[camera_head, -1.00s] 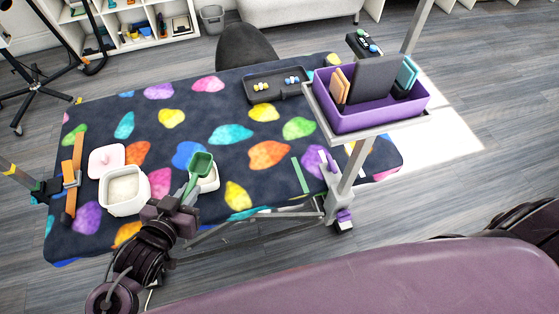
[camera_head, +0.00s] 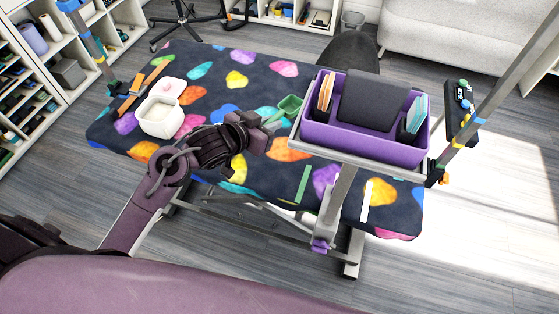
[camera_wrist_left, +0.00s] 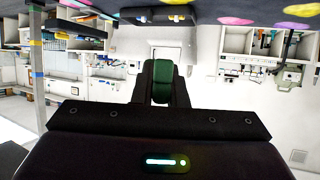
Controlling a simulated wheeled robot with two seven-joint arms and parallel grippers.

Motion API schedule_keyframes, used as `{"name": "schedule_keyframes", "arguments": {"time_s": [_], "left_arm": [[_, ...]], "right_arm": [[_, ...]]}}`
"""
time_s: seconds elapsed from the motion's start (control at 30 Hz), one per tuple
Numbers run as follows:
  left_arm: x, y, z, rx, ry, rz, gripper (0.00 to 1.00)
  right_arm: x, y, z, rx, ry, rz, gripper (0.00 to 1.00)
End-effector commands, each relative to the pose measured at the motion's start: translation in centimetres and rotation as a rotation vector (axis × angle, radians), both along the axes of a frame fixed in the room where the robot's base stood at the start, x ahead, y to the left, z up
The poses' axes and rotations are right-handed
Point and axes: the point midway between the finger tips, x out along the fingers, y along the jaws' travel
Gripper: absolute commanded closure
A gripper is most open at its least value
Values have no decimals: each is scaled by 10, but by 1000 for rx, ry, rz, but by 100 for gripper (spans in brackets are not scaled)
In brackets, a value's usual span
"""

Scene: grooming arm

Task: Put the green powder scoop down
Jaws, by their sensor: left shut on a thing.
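My left gripper (camera_head: 266,121) is shut on the green powder scoop (camera_head: 290,107) and holds it out over the patterned table (camera_head: 205,68). In the head view the scoop's bowl shows just left of the purple caddy. In the left wrist view the green scoop (camera_wrist_left: 162,67) shows between the two dark fingers (camera_wrist_left: 162,88), with much of it hidden. I cannot tell the scoop's height above the table. My right gripper is not in view.
An open white canister (camera_head: 160,116) with pale powder stands at the table's left, with a pink-white lid (camera_head: 172,86) beside it. The purple caddy (camera_head: 365,146) on a raised tray stands close right of the scoop. Patterned table top is free behind the gripper.

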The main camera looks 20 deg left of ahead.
Motion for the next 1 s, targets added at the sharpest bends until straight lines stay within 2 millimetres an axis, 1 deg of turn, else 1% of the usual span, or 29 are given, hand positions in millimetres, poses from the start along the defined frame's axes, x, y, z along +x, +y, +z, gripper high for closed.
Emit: {"name": "schedule_keyframes", "arguments": {"time_s": [0.03, 0.2, 0.3, 0.4, 0.63, 0.8, 0.9, 1.0], "left_arm": [[-1, -1, -17, -2, 7, 1, 100], [-1, -1, -62, -3, 5, 0, 100], [-1, 0, -86, 0, 3, 1, 100], [-1, -1, -104, 0, 1, 0, 100], [0, 0, -125, 0, -1, 1, 100], [0, -1, -150, 0, 1, -1, 100], [0, -1, -156, 0, -1, 0, 100], [0, -1, -156, 1, -2, -1, 100]], "right_arm": [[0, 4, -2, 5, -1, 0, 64], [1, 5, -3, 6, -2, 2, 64], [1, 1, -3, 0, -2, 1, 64], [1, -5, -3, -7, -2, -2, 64], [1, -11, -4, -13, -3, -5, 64], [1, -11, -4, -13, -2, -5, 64], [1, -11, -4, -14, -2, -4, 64], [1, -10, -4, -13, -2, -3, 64]]}}
